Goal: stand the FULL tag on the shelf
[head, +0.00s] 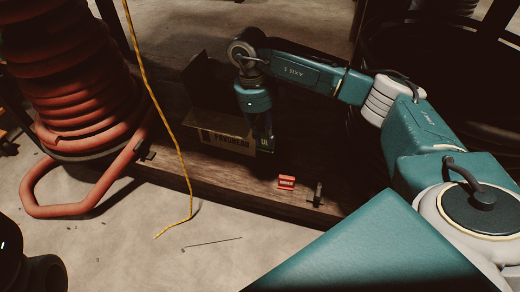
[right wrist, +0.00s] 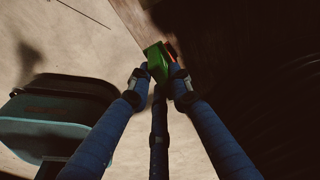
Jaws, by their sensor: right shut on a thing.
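My right gripper (head: 265,146) points down over the wooden shelf, beside the open cardboard box. It is shut on a green tag (head: 264,143); the letters "UL" show, so it appears to be the FULL tag. The rest of its face is hidden by the fingers. In the right wrist view the green tag (right wrist: 156,62) is between the fingertips of the gripper (right wrist: 160,75). I cannot tell whether the tag touches the shelf (head: 240,186). My left gripper is not in view.
A red tag (head: 287,182) and a small metal and dark item (head: 317,195) stand near the shelf's front edge. A yellow cord (head: 165,110) hangs in front; a red hose coil (head: 75,85) is at left.

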